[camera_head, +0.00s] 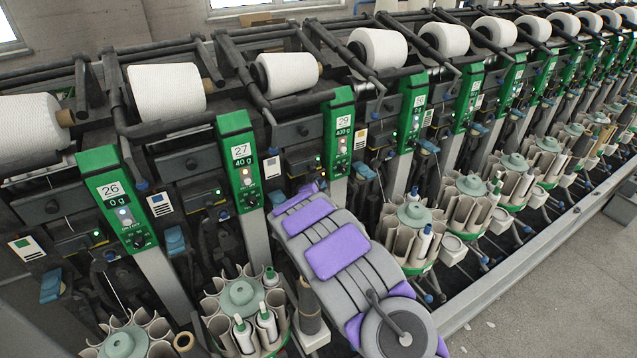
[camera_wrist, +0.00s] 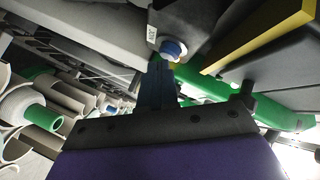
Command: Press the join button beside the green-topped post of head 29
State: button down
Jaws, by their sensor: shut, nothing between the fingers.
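The green-topped post of head 29 (camera_head: 340,125) stands near the middle of the head view, marked 29 and 40 g. My arm with purple pads reaches up toward it from below. My gripper is mostly hidden there behind my arm. In the wrist view my gripper (camera_wrist: 157,85) is shut and empty, its dark fingers pointing up the picture. A round blue button (camera_wrist: 173,49) lies just beyond the fingertips, on a pale housing; I cannot tell whether they touch. A green post (camera_wrist: 220,90) runs right of the button. The wrist view does not show its number.
Post 27 (camera_head: 239,160) stands left of my arm and post 26 (camera_head: 117,198) further left. A carousel of tubes (camera_head: 240,300) is below left of my arm, another (camera_head: 412,225) to its right. A yellow bar (camera_wrist: 260,35) slants across the upper right. Open floor (camera_head: 560,290) lies lower right.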

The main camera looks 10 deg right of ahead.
jog(key=shift+s, duration=0.1)
dwell(0.4)
jog(key=shift+s+d+b, duration=0.35)
jog(key=shift+s+b, duration=0.3)
jog(key=shift+b, duration=0.15)
jog(key=shift+s, duration=0.1)
jog(key=s+b, duration=0.1)
jog(key=s+d+b, duration=0.1)
jog(key=s+b, duration=0.1)
jog(key=s+d+b, duration=0.1)
jog(key=shift+s+b, duration=0.2)
jog(key=shift+b, duration=0.15)
